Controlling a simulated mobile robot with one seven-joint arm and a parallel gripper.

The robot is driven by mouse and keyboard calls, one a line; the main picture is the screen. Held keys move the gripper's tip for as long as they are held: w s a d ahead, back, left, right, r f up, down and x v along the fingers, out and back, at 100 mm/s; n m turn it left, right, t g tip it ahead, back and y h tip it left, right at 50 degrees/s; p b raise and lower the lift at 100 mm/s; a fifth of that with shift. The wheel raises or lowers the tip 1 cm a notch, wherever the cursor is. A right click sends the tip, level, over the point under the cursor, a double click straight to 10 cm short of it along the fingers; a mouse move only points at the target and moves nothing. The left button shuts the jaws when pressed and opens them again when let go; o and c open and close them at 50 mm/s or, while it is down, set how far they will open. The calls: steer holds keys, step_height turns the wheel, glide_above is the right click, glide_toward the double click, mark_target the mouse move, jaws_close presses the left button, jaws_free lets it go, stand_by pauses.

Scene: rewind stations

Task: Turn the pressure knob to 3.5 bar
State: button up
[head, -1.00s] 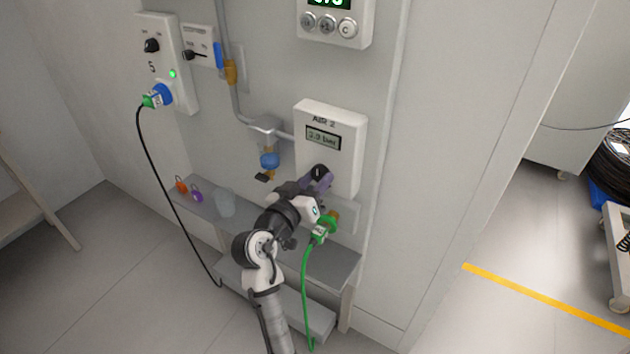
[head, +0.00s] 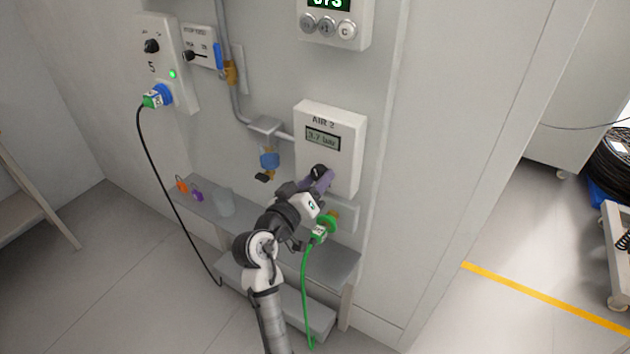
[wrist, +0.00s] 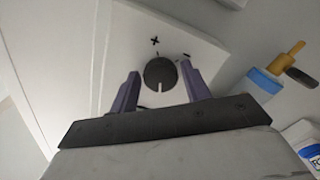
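The AIR 2 panel (head: 347,180) is a white box on the wall, with a display (head: 323,139) that reads about 3.7 bar. Its black round pressure knob (head: 320,171) sits below the display. In the wrist view the knob (wrist: 160,73) shows a white pointer line aimed downward, with a plus mark at its upper left and a minus mark at its right. In the head view my gripper (head: 321,180) partly covers the knob's lower side.
A green hose plug (head: 322,230) hangs just below the gripper. A blue-bodied valve fitting (head: 269,160) is left of the panel, and a grey shelf (head: 335,262) lies below. A display box with buttons (head: 345,30) is above. The wall to the right is bare.

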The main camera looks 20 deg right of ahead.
steer(key=shift+o, duration=1)
steer(key=b+v, duration=0.3)
steer(key=v, duration=1.1)
